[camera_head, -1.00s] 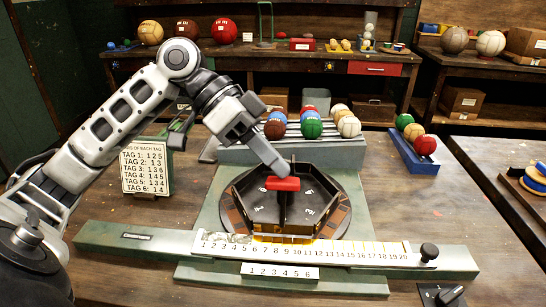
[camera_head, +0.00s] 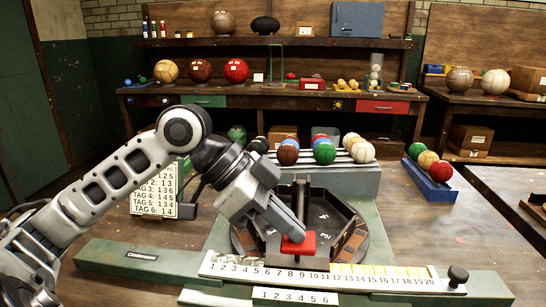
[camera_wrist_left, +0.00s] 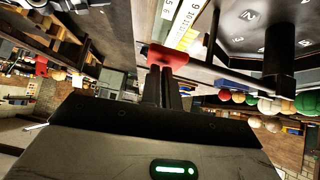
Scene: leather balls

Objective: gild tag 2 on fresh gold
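The octagonal black tray (camera_head: 335,215) has numbered compartments and a dark central post. A lever with a red grip (camera_head: 298,245) reaches from the post toward the front; the wrist view shows its thin black arm and red grip (camera_wrist_left: 166,57). My left gripper (camera_head: 290,230) is shut on the red grip, above the front rim of the tray. The green bar in front carries a number strip (camera_head: 320,279) from 1 to 20, with yellow-gold patches along its right part. A small plate (camera_head: 295,296) reads 1 to 6. The tag sign (camera_head: 150,200) is partly hidden by my arm. My right gripper is not in view.
Behind the tray, a sloped rack (camera_head: 335,172) holds several coloured balls. A blue rack (camera_head: 430,185) with three balls stands at the right. A black knob (camera_head: 458,276) tops the bar's right end. Bare table lies right of the tray.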

